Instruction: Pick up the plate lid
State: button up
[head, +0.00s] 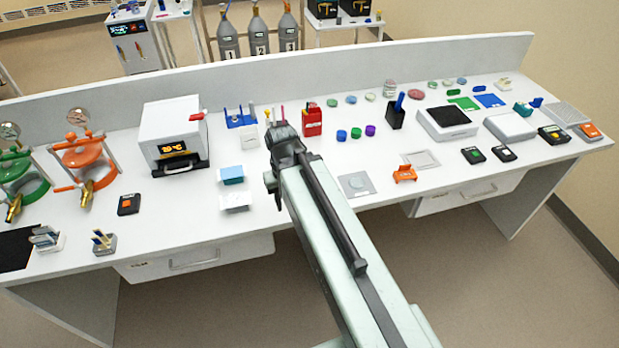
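I cannot tell for certain which thing is the plate lid. A flat, pale grey rectangular piece (420,159) lies on the bench right of centre, behind an orange holder, and looks like a thin lid. A grey square plate (356,185) with a round mark lies nearer the front edge, just right of my arm. My gripper (274,183) is over the bench at the far end of my arm, left of both flat pieces and apart from them. Its fingers are small, dark and mostly hidden by the arm, so their opening does not show.
The orange holder (404,174) stands between the flat pieces. A light blue box (232,175) and a white tray (236,208) are left of my gripper. A red container (312,121) stands behind it. Balances and small devices fill the right side. A low back wall (300,78) edges the bench.

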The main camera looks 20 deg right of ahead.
aim_at(357, 183)
jog(key=k, duration=0.5)
jog(key=z, duration=0.25)
jog(key=i, duration=1.3)
jog(key=z, duration=0.65)
jog(key=k, duration=1)
jog(key=z, duration=0.05)
